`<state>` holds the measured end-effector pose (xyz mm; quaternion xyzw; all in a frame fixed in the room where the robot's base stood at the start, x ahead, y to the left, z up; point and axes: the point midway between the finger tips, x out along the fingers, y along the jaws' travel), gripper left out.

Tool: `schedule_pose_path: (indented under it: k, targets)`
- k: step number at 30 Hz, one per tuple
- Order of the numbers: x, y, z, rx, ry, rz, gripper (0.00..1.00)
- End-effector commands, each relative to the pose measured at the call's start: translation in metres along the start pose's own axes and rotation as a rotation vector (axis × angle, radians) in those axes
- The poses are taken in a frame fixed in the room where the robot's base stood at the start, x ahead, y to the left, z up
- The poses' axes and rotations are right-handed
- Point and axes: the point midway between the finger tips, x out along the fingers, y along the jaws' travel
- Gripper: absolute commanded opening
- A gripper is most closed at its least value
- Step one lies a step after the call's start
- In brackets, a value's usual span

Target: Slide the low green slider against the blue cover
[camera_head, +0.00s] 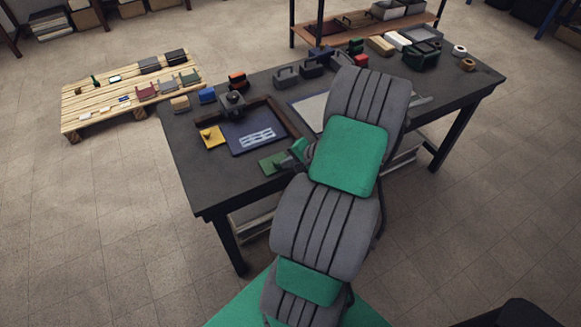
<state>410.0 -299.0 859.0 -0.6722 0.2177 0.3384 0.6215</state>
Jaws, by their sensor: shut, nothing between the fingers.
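The blue cover (252,136) is a flat dark-blue panel with a pale pattern, lying in a brown-rimmed tray on the dark table. The low green slider (270,163) is a flat green piece at the tray's front right, close to the blue cover's lower right corner; a gap between them is hard to judge. My gripper (289,158) is just right of the green slider, small and partly hidden by my arm. It looks shut and empty. Whether it touches the slider I cannot tell.
A yellow slider (211,136) with a knob sits left of the blue cover. A dark block with a round knob (232,103) stands at the tray's back. A pale panel (312,110) lies partly behind my arm. Boxes and tools crowd the table's back edge.

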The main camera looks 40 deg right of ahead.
Motion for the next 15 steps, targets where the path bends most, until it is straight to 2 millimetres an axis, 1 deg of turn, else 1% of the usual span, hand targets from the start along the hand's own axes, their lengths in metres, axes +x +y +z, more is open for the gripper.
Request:
schedule_pose_path:
  k: [1,3,6,9,12,15]
  targets:
    - [0.011,-0.006,-0.006,-0.009,0.001,-0.002,0.00]
    - [0.025,-0.018,-0.015,-0.010,0.000,-0.002,0.00]
    - [0.043,-0.036,-0.028,-0.009,0.000,-0.001,0.00]
    - [0.057,-0.052,-0.039,-0.006,0.002,-0.002,0.00]
    - [0.065,-0.063,-0.045,-0.004,0.001,-0.001,0.00]
    - [0.067,-0.069,-0.048,-0.002,0.001,-0.001,0.00]
